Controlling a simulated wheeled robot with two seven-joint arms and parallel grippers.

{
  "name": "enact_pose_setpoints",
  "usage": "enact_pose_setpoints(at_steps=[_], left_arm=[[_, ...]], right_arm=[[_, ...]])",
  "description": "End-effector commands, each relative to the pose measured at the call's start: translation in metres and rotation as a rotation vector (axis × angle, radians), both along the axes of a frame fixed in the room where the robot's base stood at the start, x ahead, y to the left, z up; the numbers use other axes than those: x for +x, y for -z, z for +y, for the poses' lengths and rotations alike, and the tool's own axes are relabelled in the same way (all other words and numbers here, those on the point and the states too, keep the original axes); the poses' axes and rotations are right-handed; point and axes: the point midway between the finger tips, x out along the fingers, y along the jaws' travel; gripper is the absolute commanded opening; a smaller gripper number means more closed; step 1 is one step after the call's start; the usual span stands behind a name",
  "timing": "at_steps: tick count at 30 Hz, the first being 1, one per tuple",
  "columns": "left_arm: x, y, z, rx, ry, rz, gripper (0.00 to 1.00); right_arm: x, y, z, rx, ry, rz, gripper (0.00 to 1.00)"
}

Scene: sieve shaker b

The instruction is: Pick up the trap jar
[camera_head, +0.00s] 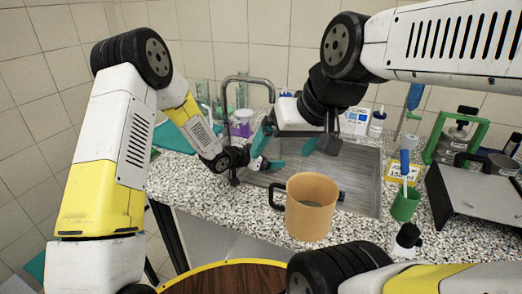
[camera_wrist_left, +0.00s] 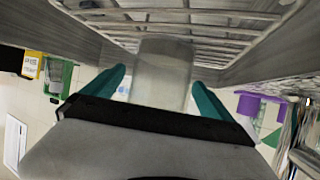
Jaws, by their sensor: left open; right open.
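The trap jar (camera_wrist_left: 160,75) is a clear, pale cylinder in the left wrist view. It lies between the two teal fingers of my left gripper (camera_wrist_left: 161,80). The fingers are open, with a gap visible on each side; how deep the jar sits between them is hard to judge. In the head view my left gripper (camera_head: 268,162) is low over the sink's left part, partly covered by the right arm. I cannot make out the jar there. My right gripper (camera_head: 287,142), its teal fingers spread wide, hangs over the sink and looks empty.
The metal sink (camera_head: 358,172) has a faucet (camera_head: 226,100) at its back left. An orange mug (camera_head: 311,210) stands at the front edge. A green cup (camera_head: 405,205), a yellow box (camera_head: 401,183) and a dark-topped bottle (camera_head: 407,238) are to the right. A purple object (camera_head: 241,128) stands behind.

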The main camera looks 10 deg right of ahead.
Motion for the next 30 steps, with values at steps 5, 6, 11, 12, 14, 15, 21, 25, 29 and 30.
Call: enact_pose_setpoints(at_steps=[5, 6, 11, 12, 14, 15, 21, 25, 29, 30], left_arm=[[0.0087, 0.0081, -0.0128, 0.0, 0.0, 0.001, 0.97], [0.0093, 0.0085, -0.0136, 0.001, 0.0, 0.002, 0.97], [0.0096, 0.0083, -0.0133, 0.001, -0.001, 0.001, 0.97], [0.0097, 0.0082, -0.0132, 0.001, -0.001, 0.001, 0.95], [0.0096, 0.0082, -0.0131, 0.001, -0.001, 0.001, 0.83], [0.0096, 0.0082, -0.0131, 0.001, -0.001, 0.001, 0.75], [0.0095, 0.008, -0.013, 0.001, -0.001, 0.001, 0.36], [0.0098, 0.0074, -0.0132, 0.0, -0.001, 0.0, 0.23], [0.0098, 0.0074, -0.0132, 0.0, -0.001, 0.0, 0.23], [0.0098, 0.0071, -0.0132, 0.0, -0.001, 0.0, 0.23]], right_arm=[[0.0, 0.0, 0.0, 0.0, 0.0, 0.0, 0.93], [0.0, 0.0, 0.0, 0.0, 0.0, 0.0, 0.93], [0.0, 0.0, 0.0, 0.0, 0.0, 0.0, 0.93], [0.0, 0.0, 0.0, 0.0, 0.0, 0.0, 0.93], [0.0, 0.0, 0.0, 0.0, 0.0, 0.0, 0.93], [0.0, 0.0, 0.0, 0.0, 0.0, 0.0, 0.93], [0.0, 0.0, 0.0, 0.0, 0.0, 0.0, 0.93], [0.0, 0.0, 0.0, 0.0, 0.0, 0.0, 0.93], [0.0, 0.0, 0.0, 0.0, 0.0, 0.0, 0.93], [0.0, 0.0, 0.0, 0.0, 0.0, 0.0, 0.93]])
